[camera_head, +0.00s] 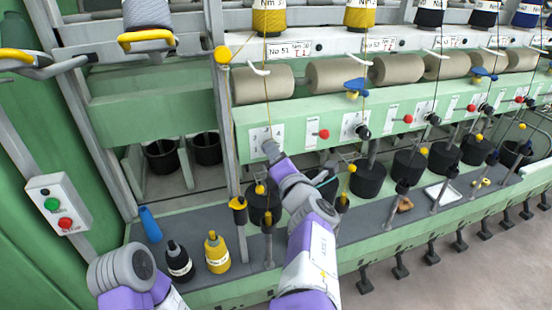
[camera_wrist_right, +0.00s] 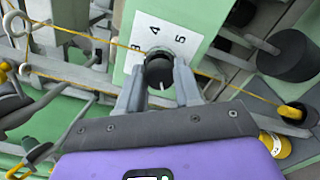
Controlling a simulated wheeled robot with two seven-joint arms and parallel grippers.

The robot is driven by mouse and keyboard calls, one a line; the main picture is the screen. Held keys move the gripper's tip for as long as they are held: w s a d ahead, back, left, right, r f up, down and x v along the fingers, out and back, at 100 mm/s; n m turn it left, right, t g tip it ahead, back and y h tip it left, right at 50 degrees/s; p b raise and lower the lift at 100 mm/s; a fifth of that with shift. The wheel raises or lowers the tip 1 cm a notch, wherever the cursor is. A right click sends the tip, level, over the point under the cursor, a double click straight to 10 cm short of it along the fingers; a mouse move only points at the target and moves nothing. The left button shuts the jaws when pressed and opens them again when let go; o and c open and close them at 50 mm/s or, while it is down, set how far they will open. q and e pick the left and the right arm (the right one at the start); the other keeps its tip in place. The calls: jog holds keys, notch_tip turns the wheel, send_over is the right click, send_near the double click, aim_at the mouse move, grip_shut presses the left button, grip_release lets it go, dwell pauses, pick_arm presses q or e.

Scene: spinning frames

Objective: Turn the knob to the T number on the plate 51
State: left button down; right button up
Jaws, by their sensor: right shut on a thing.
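The knob (camera_wrist_right: 158,72) is black and round and sits on a white dial card (camera_wrist_right: 160,38) with the numbers 3, 4 and 5 visible in the right wrist view. My right gripper (camera_wrist_right: 157,80) is shut on the knob, one finger on each side. In the head view, my right gripper (camera_head: 269,148) is at the leftmost dial card (camera_head: 258,134) on the green rail and hides the knob. The plate 51 (camera_head: 289,50) is above, with a small red T number that looks like 2. My left gripper is out of view.
A yellow thread runs down close to the knob. Brown rollers (camera_head: 262,84) lie above the rail. A red ball (camera_head: 324,134) sticks out right of the dial card.

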dwell(0.5)
jog(key=o, duration=1)
